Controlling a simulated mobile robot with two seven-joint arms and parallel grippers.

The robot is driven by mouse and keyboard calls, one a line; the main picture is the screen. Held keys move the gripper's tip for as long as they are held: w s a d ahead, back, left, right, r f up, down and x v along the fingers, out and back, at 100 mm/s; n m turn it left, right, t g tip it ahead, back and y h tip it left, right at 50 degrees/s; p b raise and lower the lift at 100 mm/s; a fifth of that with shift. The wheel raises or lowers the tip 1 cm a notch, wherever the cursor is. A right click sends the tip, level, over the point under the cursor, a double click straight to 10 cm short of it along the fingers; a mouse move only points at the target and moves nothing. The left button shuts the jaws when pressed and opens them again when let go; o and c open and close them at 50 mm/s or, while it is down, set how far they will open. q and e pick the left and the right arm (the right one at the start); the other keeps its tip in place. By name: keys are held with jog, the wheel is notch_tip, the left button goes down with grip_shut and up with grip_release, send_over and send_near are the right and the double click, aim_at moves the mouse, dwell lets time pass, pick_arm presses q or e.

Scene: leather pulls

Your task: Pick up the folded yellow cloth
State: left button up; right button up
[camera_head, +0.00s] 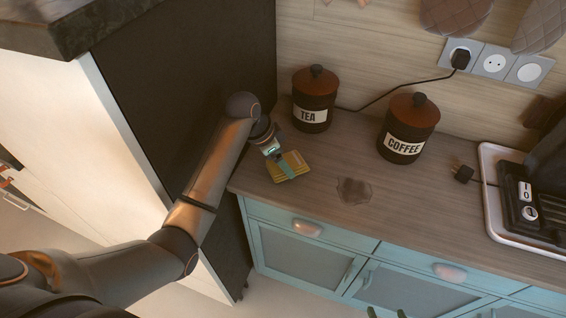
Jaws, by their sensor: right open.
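The folded yellow cloth (299,163) lies near the left end of the wooden counter, in front of the tea canister. The fingers hide part of the cloth. I cannot tell whether they are closed on it or only over it. My right gripper (386,312) shows only as two separated greenish fingertips at the bottom edge. It is open, and nothing shows between the tips.
A tea canister (314,98) and a coffee canister (408,128) stand behind. A dark stain (354,190) marks the counter (320,205) right of the cloth. A tall dark panel (190,80) borders the left.

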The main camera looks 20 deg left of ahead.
pick_arm(q)
jog(key=s+d+r, duration=0.7)
jog(key=s+r, duration=0.5)
jog(key=shift+s, duration=0.15)
